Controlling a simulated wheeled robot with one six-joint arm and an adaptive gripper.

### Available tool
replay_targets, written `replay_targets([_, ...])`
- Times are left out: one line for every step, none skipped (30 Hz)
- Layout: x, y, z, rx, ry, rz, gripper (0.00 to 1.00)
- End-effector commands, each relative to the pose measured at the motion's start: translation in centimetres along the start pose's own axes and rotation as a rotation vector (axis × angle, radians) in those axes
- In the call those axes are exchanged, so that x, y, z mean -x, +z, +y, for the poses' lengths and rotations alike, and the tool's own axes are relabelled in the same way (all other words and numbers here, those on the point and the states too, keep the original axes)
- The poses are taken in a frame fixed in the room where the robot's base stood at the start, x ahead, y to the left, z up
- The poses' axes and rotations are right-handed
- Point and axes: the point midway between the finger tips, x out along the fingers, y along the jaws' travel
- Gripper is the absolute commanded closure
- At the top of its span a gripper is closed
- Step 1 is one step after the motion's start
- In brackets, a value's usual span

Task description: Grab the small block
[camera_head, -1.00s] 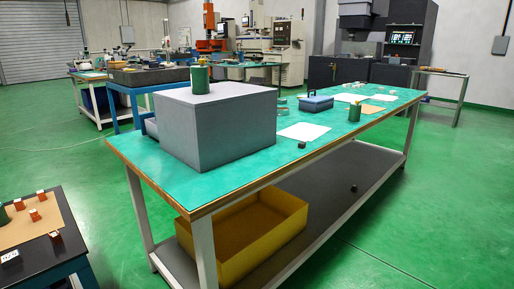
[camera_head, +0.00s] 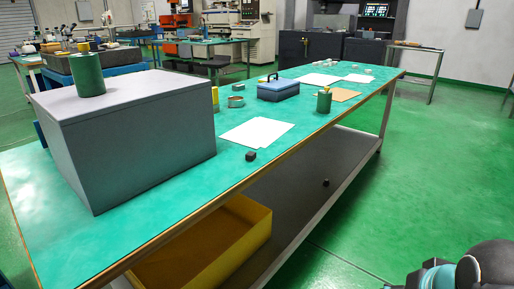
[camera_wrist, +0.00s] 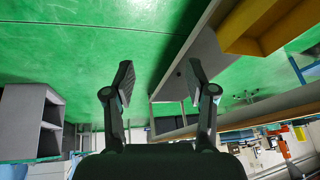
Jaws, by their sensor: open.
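A small dark block (camera_head: 251,156) sits on the green tabletop near its front edge, just in front of white paper sheets. A second small dark object (camera_head: 326,183) lies on the grey lower shelf; at this size I cannot tell whether it is also a block. My gripper (camera_wrist: 160,85) shows in the wrist view, with its two fingers spread apart and nothing between them. It is apart from the table. The gripper is not visible in the head view, where only part of my arm shows at the bottom right.
A large grey box (camera_head: 130,140) stands on the table (camera_head: 105,240), with a green cylinder (camera_head: 87,75) on top. A blue case (camera_head: 278,91) and a green pot (camera_head: 324,103) stand farther back. A yellow crate (camera_head: 262,233) is on the lower shelf. Green floor at right is clear.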

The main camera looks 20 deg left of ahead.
Motion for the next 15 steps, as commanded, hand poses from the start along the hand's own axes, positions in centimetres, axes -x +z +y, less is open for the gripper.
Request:
replay_targets([-0.2,-0.9,-0.9,-0.070,-0.032,-0.021,0.44])
replay_targets([-0.3,-1.5,-1.6,-0.125,-0.057,-0.037,0.44])
replay_targets([-0.3,-2.4,-2.8,-0.210,-0.094,-0.064,0.44])
replay_targets([-0.4,-3.2,-3.7,-0.278,-0.124,-0.086,0.44])
replay_targets([-0.5,-4.0,-4.7,-0.349,-0.153,-0.111,0.44])
replay_targets([-0.6,-5.2,-6.0,-0.446,-0.194,-0.150,0.44])
replay_targets([-0.6,-6.1,-7.1,-0.519,-0.223,-0.180,0.44])
replay_targets([-0.7,-7.0,-8.1,-0.589,-0.251,-0.213,0.44])
replay_targets([-0.7,-8.2,-9.4,-0.683,-0.287,-0.257,0.44])
replay_targets([-0.8,-9.1,-10.4,-0.752,-0.312,-0.294,0.44])
replay_targets([-0.9,-10.1,-11.5,-0.821,-0.336,-0.331,0.44])
replay_targets([-1.0,-11.4,-12.8,-0.911,-0.367,-0.385,0.44])
replay_targets([-1.0,-12.4,-13.8,-0.977,-0.390,-0.426,0.44])
replay_targets([-1.1,-13.4,-14.8,-1.043,-0.409,-0.470,0.44])
replay_targets([-1.3,-14.7,-16.1,-1.128,-0.435,-0.531,0.44])
